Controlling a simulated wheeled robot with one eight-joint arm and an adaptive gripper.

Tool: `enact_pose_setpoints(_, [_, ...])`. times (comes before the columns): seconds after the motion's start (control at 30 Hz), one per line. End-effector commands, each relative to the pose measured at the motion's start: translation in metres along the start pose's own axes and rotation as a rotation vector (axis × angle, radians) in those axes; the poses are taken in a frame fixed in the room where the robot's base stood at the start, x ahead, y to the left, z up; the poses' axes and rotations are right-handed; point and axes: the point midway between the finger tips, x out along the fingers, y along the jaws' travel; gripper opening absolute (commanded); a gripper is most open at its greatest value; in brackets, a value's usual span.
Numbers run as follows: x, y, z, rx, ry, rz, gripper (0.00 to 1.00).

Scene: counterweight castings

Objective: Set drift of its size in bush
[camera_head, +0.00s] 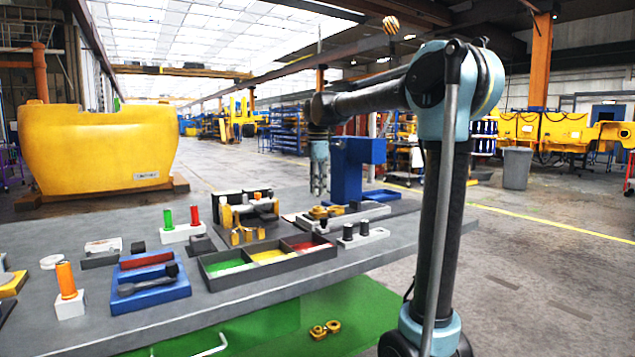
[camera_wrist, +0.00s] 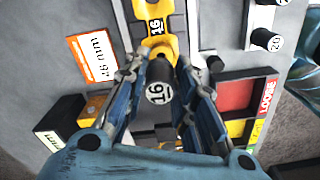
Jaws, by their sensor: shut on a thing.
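My gripper (camera_head: 319,188) hangs over the far side of the bench. In the wrist view its fingers are shut on a dark round drift (camera_wrist: 158,92), whose end facing the camera is marked 16. Just beyond the drift is a yellow lug casting (camera_wrist: 153,46) with a dark part labelled 16. The yellow casting also shows below my gripper in the head view (camera_head: 320,212). The drift's far end is hidden, so I cannot tell whether it is in the bush. Other dark drifts (camera_head: 365,230) stand in a pale block; one is marked 20 (camera_wrist: 262,38).
A tray (camera_head: 232,279) with green, yellow and red compartments lies in front of the casting. A blue press-like stand (camera_head: 357,165) rises just right of my gripper. A blue tray (camera_head: 140,300) holds a hammer. Pale blocks with coloured pins stand at left.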

Motion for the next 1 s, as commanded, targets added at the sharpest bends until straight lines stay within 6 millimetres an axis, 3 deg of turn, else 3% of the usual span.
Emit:
enact_pose_setpoints(0.2, [-0.022,-0.001,-0.002,-0.003,0.001,0.002,0.01])
enact_pose_setpoints(0.53, [-0.023,-0.001,-0.002,-0.014,0.001,0.005,0.01])
enact_pose_setpoints(1.0, [0.008,-0.001,-0.002,-0.013,0.001,0.005,0.01])
